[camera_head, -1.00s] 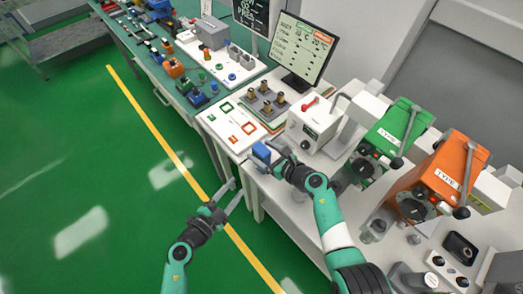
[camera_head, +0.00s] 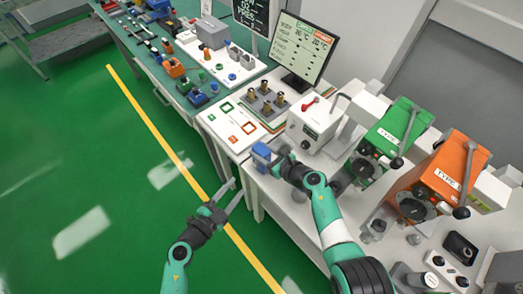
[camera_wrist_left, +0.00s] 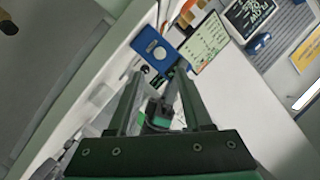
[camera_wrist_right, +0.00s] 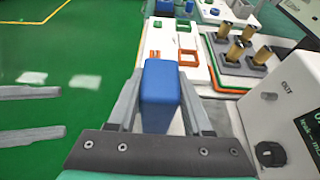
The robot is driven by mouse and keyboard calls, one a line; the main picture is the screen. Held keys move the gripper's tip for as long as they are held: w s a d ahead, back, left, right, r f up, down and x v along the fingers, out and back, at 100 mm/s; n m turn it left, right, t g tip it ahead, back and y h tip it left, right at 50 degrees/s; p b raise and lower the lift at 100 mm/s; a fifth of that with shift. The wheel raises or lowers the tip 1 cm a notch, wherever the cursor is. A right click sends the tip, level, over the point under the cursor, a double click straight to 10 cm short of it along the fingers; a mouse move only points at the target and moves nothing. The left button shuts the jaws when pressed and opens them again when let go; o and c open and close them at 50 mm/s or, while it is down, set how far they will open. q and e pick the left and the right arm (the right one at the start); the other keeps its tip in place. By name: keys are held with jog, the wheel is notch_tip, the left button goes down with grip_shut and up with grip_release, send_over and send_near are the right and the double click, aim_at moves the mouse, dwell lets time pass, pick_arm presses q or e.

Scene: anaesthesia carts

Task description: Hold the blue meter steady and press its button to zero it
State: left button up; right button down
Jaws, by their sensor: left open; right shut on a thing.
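The blue meter (camera_head: 261,153) is held over the near edge of the white bench. In the right wrist view the blue meter (camera_wrist_right: 160,92) stands upright between the fingers of my right gripper (camera_head: 276,163), which is shut on it. In the left wrist view, the blue meter's (camera_wrist_left: 141,38) face shows a round pale button (camera_wrist_left: 159,53). My left gripper (camera_head: 230,191) is open and empty, below and left of the meter, over the green floor. Its fingers point toward the meter and are apart from it. The left gripper's fingers (camera_wrist_right: 30,113) also show in the right wrist view.
A white unit with a dial (camera_head: 313,127) stands right of the meter. Behind it are a block with brass cylinders (camera_head: 266,103) and a monitor (camera_head: 301,48). Green (camera_head: 394,130) and orange (camera_head: 438,175) vaporizers stand at the right.

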pick_arm(q)
jog(key=shift+s+d, duration=0.1)
jog(key=c, duration=0.3)
jog(key=s+d+m+g+h, duration=0.1)
jog(key=m, duration=0.1)
jog(key=s+d+f+m+g, duration=0.1)
jog(key=m, duration=0.1)
jog(key=shift+s+d+h, duration=0.15)
jog(key=shift+d+h, duration=0.25)
jog(key=c, duration=0.5)
jog(key=m, duration=0.1)
jog(key=s+m+g, duration=0.1)
jog(key=d+m+g, duration=0.1)
jog(key=shift+s+d+r+m+h, duration=0.1)
jog(key=shift+s+r+m+h, duration=0.15)
jog(key=shift+m+h, duration=0.15)
jog(key=w+a+r+m+g+y, duration=0.1)
jog(key=w+a+r+m, duration=0.2)
jog(key=a, duration=0.7)
notch_tip(320, 180, up, 2)
jog(key=shift+w+r+m+y, duration=0.15)
jog(key=shift+m+y, duration=0.25)
jog(key=shift+m, duration=0.5)
jog(key=shift+d, duration=0.1)
